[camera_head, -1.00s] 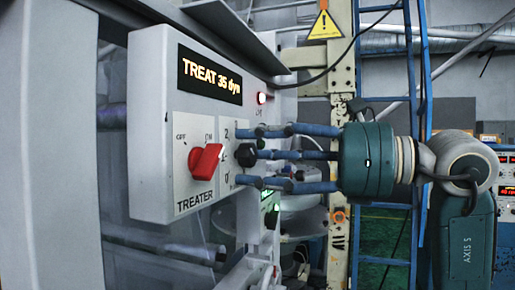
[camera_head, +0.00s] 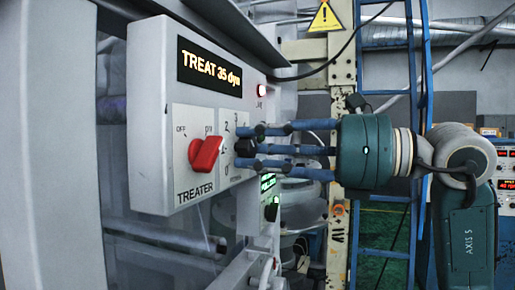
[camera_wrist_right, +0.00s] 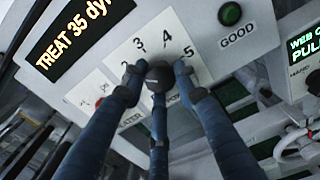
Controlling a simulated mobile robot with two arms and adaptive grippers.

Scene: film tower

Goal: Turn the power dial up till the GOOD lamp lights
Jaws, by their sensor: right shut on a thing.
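The power dial (camera_wrist_right: 160,76) is a dark knob ringed by numbers on the treater's grey box. My right gripper (camera_head: 252,147) has its blue fingers shut around it; they also show in the wrist view (camera_wrist_right: 158,88) and partly cover the scale. In the head view the dial (camera_head: 243,148) is mostly hidden by the fingers. The GOOD lamp (camera_wrist_right: 230,13) is dark green and looks unlit. The display (camera_head: 210,67) reads TREAT 35 dyn in amber. My left gripper is not in view.
A red OFF/ON switch (camera_head: 205,153) marked TREATER sits left of the dial. A second green display (camera_wrist_right: 305,45) stands beside the box. A blue ladder (camera_head: 412,120) and a yellowish post stand behind my arm.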

